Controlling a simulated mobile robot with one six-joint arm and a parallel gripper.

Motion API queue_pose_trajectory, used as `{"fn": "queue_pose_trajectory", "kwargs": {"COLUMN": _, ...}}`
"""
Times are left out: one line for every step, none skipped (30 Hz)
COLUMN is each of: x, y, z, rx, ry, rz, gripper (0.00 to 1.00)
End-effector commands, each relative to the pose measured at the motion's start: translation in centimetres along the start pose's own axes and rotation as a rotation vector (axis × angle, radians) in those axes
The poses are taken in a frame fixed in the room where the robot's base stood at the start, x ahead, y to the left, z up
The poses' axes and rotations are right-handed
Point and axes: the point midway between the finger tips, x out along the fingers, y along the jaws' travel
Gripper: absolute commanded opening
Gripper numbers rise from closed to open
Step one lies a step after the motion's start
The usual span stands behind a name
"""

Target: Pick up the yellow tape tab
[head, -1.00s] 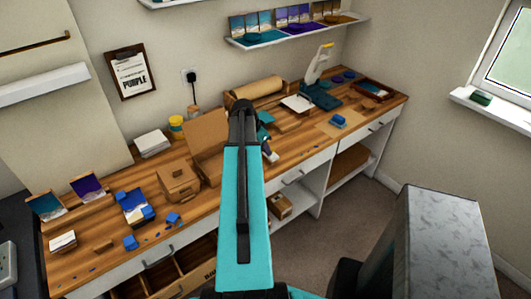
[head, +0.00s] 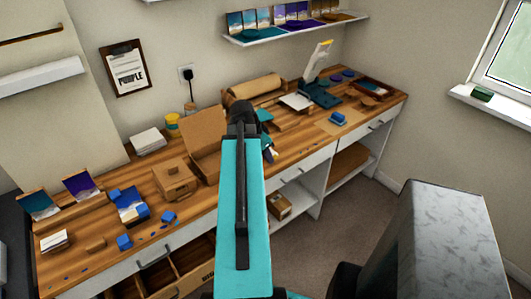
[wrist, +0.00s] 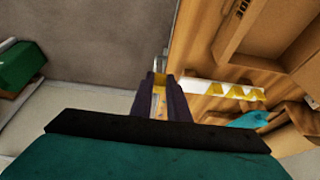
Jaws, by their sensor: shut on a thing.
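My gripper (wrist: 159,94) shows in the wrist view as two dark fingers close together. A small yellow piece (wrist: 160,78), which looks like the yellow tape tab, shows between the fingertips, and they are shut on it. A narrow pale strip also shows between the fingers lower down; I cannot tell whether it is part of the same piece. In the head view my gripper is mostly hidden behind my turquoise arm, near the front edge of the bench, and the tab cannot be made out there.
A white strip with yellow triangles (wrist: 222,90) lies right of the fingers, near a teal item (wrist: 250,119) and a cardboard box (wrist: 262,35). On the bench (head: 215,205) stand an open carton (head: 203,135), a brown box (head: 175,179) and a lever press (head: 318,75). Floor shows in front.

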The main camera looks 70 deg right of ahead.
Motion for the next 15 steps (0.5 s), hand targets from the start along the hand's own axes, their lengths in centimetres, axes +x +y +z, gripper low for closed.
{"fn": "queue_pose_trajectory", "kwargs": {"x": -0.1, "y": 0.7, "z": 0.4, "rx": 0.0, "ry": 0.0, "rz": -0.001, "gripper": 0.03}}
{"fn": "queue_pose_trajectory", "kwargs": {"x": -0.1, "y": 0.9, "z": 0.5, "rx": 0.0, "ry": 0.0, "rz": -0.001, "gripper": 0.03}}
{"fn": "queue_pose_trajectory", "kwargs": {"x": -0.2, "y": 1.3, "z": 0.7, "rx": 0.0, "ry": 0.0, "rz": -0.001, "gripper": 0.03}}
{"fn": "queue_pose_trajectory", "kwargs": {"x": -0.3, "y": 1.5, "z": 0.8, "rx": 0.0, "ry": 0.0, "rz": -0.001, "gripper": 0.03}}
{"fn": "queue_pose_trajectory", "kwargs": {"x": -0.4, "y": 1.8, "z": 0.9, "rx": 0.0, "ry": 0.0, "rz": -0.001, "gripper": 0.03}}
{"fn": "queue_pose_trajectory", "kwargs": {"x": -0.2, "y": 1.7, "z": 0.9, "rx": 0.0, "ry": 0.001, "rz": -0.001, "gripper": 0.03}}
{"fn": "queue_pose_trajectory", "kwargs": {"x": -0.1, "y": 1.6, "z": 0.9, "rx": 0.0, "ry": 0.001, "rz": -0.001, "gripper": 0.03}}
{"fn": "queue_pose_trajectory", "kwargs": {"x": -0.2, "y": 1.6, "z": 0.9, "rx": 0.0, "ry": 0.001, "rz": -0.001, "gripper": 0.03}}
{"fn": "queue_pose_trajectory", "kwargs": {"x": -0.2, "y": 1.7, "z": 0.9, "rx": 0.0, "ry": 0.001, "rz": -0.001, "gripper": 0.03}}
{"fn": "queue_pose_trajectory", "kwargs": {"x": -0.2, "y": 1.7, "z": 0.9, "rx": 0.0, "ry": 0.001, "rz": -0.001, "gripper": 0.03}}
{"fn": "queue_pose_trajectory", "kwargs": {"x": -0.2, "y": 1.8, "z": 0.9, "rx": 0.0, "ry": 0.001, "rz": -0.001, "gripper": 0.03}}
{"fn": "queue_pose_trajectory", "kwargs": {"x": -0.2, "y": 1.8, "z": 1.0, "rx": 0.001, "ry": 0.002, "rz": -0.001, "gripper": 0.03}}
{"fn": "queue_pose_trajectory", "kwargs": {"x": -0.2, "y": 1.8, "z": 1.0, "rx": 0.001, "ry": 0.002, "rz": -0.001, "gripper": 0.03}}
{"fn": "queue_pose_trajectory", "kwargs": {"x": -0.2, "y": 1.9, "z": 1.0, "rx": 0.001, "ry": 0.002, "rz": -0.001, "gripper": 0.03}}
{"fn": "queue_pose_trajectory", "kwargs": {"x": -0.3, "y": 2.0, "z": 1.0, "rx": 0.001, "ry": 0.002, "rz": -0.001, "gripper": 0.03}}
